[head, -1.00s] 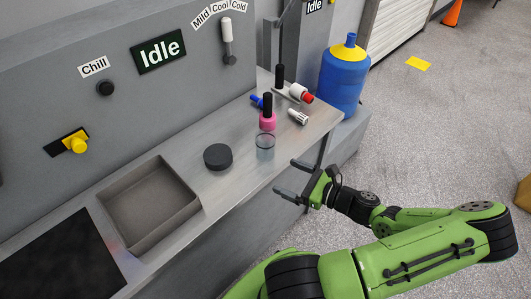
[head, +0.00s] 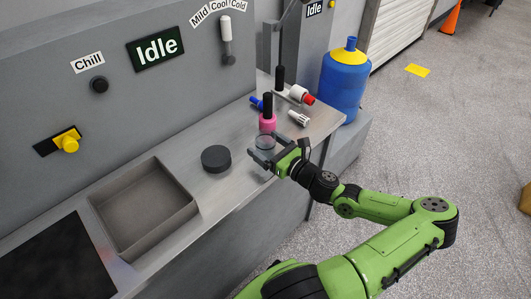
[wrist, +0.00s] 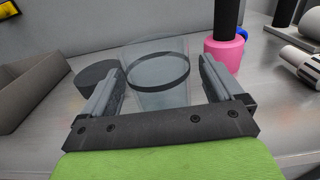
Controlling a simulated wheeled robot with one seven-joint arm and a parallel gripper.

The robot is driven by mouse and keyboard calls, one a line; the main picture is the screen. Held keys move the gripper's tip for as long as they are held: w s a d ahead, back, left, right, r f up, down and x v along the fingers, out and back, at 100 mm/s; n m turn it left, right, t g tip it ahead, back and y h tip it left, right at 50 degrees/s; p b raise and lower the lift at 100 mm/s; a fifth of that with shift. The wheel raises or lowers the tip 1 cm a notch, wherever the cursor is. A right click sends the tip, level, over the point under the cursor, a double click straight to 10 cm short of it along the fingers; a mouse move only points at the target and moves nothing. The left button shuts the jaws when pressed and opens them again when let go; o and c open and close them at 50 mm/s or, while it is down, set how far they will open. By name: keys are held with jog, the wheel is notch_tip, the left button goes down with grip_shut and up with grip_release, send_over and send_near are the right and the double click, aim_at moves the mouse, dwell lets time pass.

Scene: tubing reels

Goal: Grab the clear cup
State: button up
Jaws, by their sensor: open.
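The clear cup (head: 264,142) stands upright on the steel counter, partly hidden by my gripper in the head view. In the wrist view the see-through cup (wrist: 160,72), with a dark ring around it, stands ahead with its lower part between the two fingers. My gripper (head: 262,148) is open; in the wrist view its fingers (wrist: 158,85) lie on either side of the cup. I cannot tell whether either finger touches it.
A pink bottle with a black top (head: 267,120) stands just behind the cup. A dark round puck (head: 216,158) lies left of it. White and red pieces (head: 301,95) and a white fitting (head: 298,118) lie to the right. A grey open bin (head: 185,212) sits further left.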

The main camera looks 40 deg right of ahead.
jog(key=shift+w, duration=0.35)
jog(key=c, duration=1)
